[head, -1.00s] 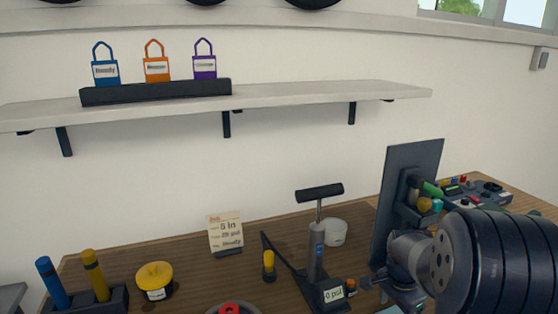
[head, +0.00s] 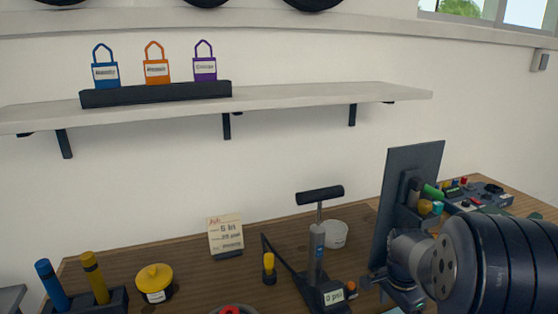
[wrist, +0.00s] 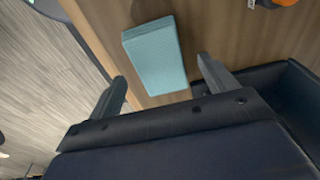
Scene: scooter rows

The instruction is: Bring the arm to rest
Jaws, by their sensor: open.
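My arm fills the lower right of the head view, with its large dark ribbed part in front of the bench. In the wrist view my gripper (wrist: 165,88) is open. Its two grey fingers stand wide apart with nothing between them in contact. My fingertips cannot be made out in the head view.
A shelf (head: 300,95) above holds three tags. A dark tray edge (wrist: 300,85) lies right of my gripper.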

